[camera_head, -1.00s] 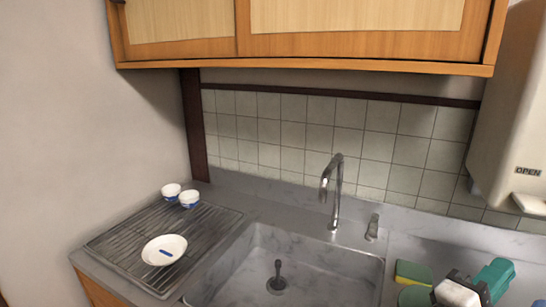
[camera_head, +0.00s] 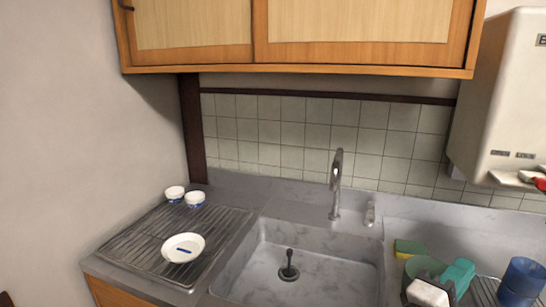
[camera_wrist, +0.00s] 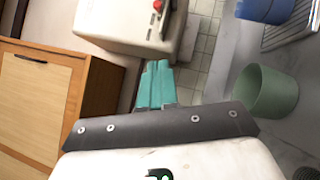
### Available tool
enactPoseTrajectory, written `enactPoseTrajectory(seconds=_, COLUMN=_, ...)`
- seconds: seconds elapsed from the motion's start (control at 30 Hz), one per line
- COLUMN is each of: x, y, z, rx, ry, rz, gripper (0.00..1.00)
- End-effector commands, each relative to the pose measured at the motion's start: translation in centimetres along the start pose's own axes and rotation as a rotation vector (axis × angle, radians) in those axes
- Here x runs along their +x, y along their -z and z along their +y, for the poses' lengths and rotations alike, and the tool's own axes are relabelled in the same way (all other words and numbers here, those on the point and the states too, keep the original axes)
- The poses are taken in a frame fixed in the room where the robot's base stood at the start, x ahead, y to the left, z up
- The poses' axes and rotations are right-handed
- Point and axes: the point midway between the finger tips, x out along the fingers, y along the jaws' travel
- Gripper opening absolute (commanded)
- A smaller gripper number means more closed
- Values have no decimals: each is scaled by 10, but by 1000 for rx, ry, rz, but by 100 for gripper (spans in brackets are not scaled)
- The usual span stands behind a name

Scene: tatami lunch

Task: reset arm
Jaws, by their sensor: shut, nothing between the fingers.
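My gripper (camera_head: 459,272) is at the lower right of the head view, over the counter to the right of the sink. Its teal fingers are together with nothing between them. In the wrist view the fingers (camera_wrist: 155,85) point up the picture, towards the tiled wall and the white wall heater. A green cup (camera_wrist: 265,92) is to the right of the fingers in the wrist view, apart from them. In the head view the green cup (camera_head: 422,266) is partly hidden behind my gripper.
A blue cup (camera_head: 523,279) stands by a rack at the right. A sponge (camera_head: 409,248) lies beside the sink (camera_head: 300,270) and faucet (camera_head: 336,185). A plate (camera_head: 183,247) and two bowls (camera_head: 195,198) sit on the drainboard. The white heater (camera_head: 500,105) and cabinet (camera_head: 300,35) hang above.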

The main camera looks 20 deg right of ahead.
Motion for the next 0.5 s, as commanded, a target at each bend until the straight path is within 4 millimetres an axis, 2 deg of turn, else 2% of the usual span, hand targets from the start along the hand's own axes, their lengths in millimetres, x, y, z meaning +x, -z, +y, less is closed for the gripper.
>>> enactPoseTrajectory(seconds=0.27, x=-4, y=-3, z=-47, rx=118, ry=178, rz=50, gripper=0)
enactPoseTrajectory(seconds=0.37, x=-8, y=-4, z=-72, rx=175, ry=272, rz=71, gripper=0)
enactPoseTrajectory(seconds=0.5, x=-20, y=-5, z=-114, rx=268, ry=442, rz=101, gripper=0)
